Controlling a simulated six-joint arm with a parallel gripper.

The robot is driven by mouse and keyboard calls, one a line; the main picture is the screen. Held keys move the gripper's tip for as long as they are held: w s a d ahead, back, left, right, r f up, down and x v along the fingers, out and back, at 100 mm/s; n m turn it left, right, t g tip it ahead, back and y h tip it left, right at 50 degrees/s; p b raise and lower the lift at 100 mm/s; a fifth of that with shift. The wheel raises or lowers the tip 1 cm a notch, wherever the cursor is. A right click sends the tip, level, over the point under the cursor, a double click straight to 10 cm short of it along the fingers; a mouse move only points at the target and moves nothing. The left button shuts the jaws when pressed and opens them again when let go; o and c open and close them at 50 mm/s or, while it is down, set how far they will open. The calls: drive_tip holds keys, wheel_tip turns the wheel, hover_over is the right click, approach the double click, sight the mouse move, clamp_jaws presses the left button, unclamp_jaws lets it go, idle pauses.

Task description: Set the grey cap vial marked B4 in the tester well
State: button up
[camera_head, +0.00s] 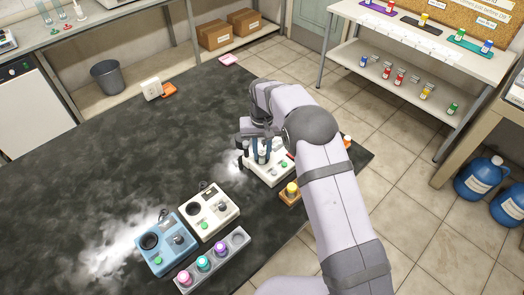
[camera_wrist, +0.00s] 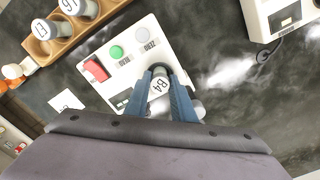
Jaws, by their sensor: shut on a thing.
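My gripper (camera_wrist: 160,85) is shut on the grey cap vial marked B4 (camera_wrist: 160,86), with a blue finger on each side of it. The white label on its cap faces the wrist camera. The vial is over the white tester (camera_wrist: 120,52), at the dark well (camera_wrist: 159,69) near the tester's edge. I cannot tell whether its base is inside the well or above it. In the head view, my gripper (camera_head: 263,148) is over the white tester (camera_head: 280,174), and my arm hides part of it.
The tester has a green button (camera_wrist: 116,52) and a red switch (camera_wrist: 96,70). A wooden rack (camera_wrist: 67,43) holds labelled vials beside it. Another white device (camera_head: 207,210), a blue device (camera_head: 165,245) and a grey rack (camera_head: 241,237) stand nearby.

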drive_tip(key=shift+f, duration=0.25)
drive_tip(key=o, duration=0.9)
drive_tip(key=shift+r, duration=0.1)
